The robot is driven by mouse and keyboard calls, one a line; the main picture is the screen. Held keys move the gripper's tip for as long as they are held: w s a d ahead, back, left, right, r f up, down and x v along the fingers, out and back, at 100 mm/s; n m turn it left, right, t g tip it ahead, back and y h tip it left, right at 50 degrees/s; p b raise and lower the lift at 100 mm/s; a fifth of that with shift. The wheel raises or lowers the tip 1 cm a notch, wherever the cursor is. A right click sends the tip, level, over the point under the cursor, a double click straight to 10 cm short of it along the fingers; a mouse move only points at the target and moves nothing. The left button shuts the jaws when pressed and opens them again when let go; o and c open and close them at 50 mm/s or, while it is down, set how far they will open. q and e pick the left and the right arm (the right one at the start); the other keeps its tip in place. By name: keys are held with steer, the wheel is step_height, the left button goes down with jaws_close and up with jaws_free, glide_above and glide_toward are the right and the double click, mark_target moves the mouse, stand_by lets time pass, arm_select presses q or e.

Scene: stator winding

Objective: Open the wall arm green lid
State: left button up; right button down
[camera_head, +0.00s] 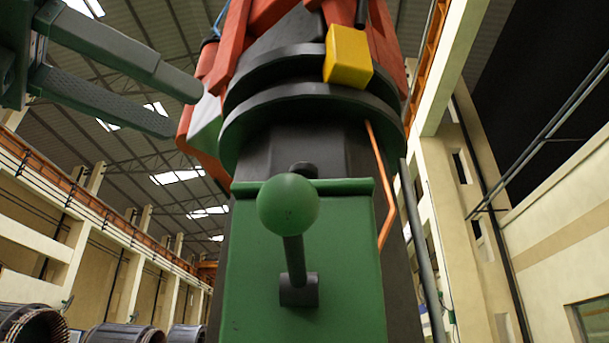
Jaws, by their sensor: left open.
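The green lid (340,253) is a flat panel on the front of a dark column, low in the middle of the head view. A green ball knob (288,204) on a dark rod stands out from it, mounted in a small dark bracket (298,290). The lid appears closed against the column. My left gripper (187,108) comes in at the upper left with two long grey-green fingers apart and nothing between them. It is above and left of the knob and does not touch it. My right gripper is not in view.
Above the lid are dark round flanges (300,100), an orange-red arm body (265,15) and a yellow block (347,57). An orange cable (384,185) runs down the column's right side. Stator rings (32,325) stand at the lower left. The space left of the lid looks free.

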mark_target(297, 165)
arm_select(q)
steer(key=p+x, duration=0.6)
steer(key=x, duration=1.1)
steer(key=shift+p, duration=0.35)
steer(key=shift+w+d+f, duration=0.15)
steer(key=shift+w+d, duration=0.15)
steer(key=shift+d, duration=0.05)
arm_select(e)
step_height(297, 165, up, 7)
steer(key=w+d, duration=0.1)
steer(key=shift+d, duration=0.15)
arm_select(q)
jaws_close()
